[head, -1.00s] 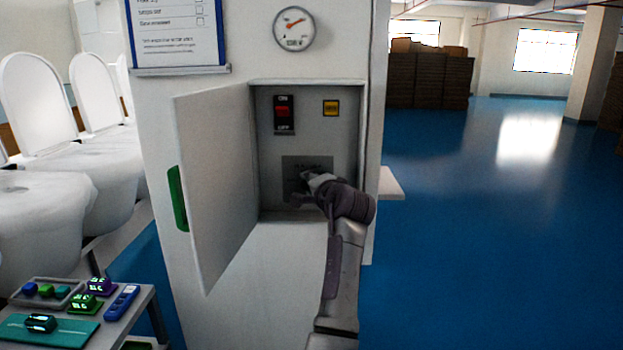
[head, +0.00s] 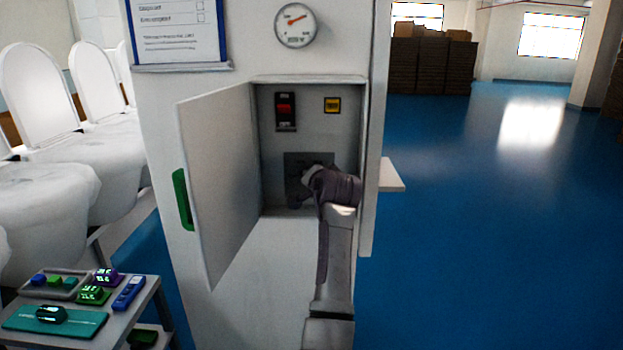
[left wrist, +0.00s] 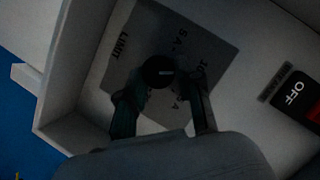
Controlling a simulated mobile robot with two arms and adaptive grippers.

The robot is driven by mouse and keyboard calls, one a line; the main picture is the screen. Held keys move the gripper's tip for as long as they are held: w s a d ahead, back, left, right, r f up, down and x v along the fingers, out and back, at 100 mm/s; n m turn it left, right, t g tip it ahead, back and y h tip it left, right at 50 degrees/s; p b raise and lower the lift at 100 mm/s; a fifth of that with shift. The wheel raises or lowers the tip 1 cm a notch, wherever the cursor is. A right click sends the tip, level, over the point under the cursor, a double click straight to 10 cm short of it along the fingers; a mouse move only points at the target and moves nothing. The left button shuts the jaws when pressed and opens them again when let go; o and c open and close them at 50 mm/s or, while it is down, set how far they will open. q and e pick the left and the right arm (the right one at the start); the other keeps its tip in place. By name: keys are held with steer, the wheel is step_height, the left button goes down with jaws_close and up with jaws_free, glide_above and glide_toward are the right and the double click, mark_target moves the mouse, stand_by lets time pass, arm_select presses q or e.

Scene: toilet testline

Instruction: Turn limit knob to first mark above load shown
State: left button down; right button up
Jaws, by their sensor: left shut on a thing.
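The limit knob (left wrist: 158,72) is a round dark knob with a pale pointer line, on a grey plate (left wrist: 130,50) marked LIMIT; the scale numbers are partly hidden and hard to read. My left gripper (left wrist: 158,92) is shut on the knob, one finger at each side; in the head view the gripper (head: 306,184) covers the knob inside the open cabinet. The round load gauge (head: 295,25) above the cabinet has a red needle pointing to the upper right; its figures are too small to read. My right gripper is not in view.
The cabinet door (head: 215,185) stands open at the left. A red rocker switch (head: 286,110) and a yellow button (head: 332,105) sit above the plate. A side table (head: 150,300) holds small devices at the lower left. Blue floor at the right is clear.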

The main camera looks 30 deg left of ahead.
arm_select(q)
steer(key=shift+f, duration=0.1)
steer(key=c, duration=0.8)
jaws_free()
steer(key=shift+o, duration=0.2)
steer(key=v, duration=0.7)
steer(key=shift+s+d, duration=0.15)
steer(key=shift+s, duration=0.05)
